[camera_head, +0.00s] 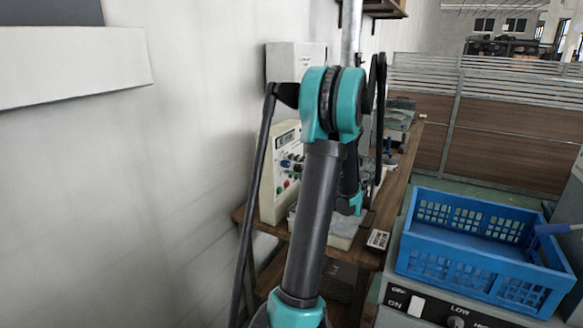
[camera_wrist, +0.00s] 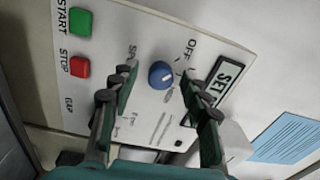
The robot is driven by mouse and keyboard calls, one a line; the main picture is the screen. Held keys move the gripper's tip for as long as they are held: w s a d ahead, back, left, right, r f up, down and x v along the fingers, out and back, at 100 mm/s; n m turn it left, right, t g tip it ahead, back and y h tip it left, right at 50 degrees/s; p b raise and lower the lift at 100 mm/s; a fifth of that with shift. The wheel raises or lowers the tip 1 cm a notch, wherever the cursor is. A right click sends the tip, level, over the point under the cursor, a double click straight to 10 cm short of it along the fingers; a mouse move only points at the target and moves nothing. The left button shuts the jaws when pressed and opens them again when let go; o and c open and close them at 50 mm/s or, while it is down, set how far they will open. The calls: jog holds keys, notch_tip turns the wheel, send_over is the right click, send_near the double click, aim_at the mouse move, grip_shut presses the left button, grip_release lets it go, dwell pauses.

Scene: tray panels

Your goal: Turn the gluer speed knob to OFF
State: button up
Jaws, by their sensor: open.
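In the wrist view, a blue round knob (camera_wrist: 161,74) sits on a white control panel (camera_wrist: 155,28), between an OFF label on its right and a partly hidden label starting "SP" on its left. A small pale mark shows on the knob, but its exact setting is hard to read. My gripper (camera_wrist: 158,78) is open, with one finger on each side of the knob. Gaps show between knob and fingers in this view; depth is unclear. In the head view, the panel (camera_head: 264,196) stands on a wooden bench, and my arm hides the gripper.
A green START button (camera_wrist: 80,21) and a red STOP button (camera_wrist: 79,66) lie left of the knob in the wrist view. In the head view, a blue crate (camera_head: 470,272) stands right, and a wall is left.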

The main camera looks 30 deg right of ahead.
jog(key=v, duration=1.2)
jog(key=shift+a, duration=0.15)
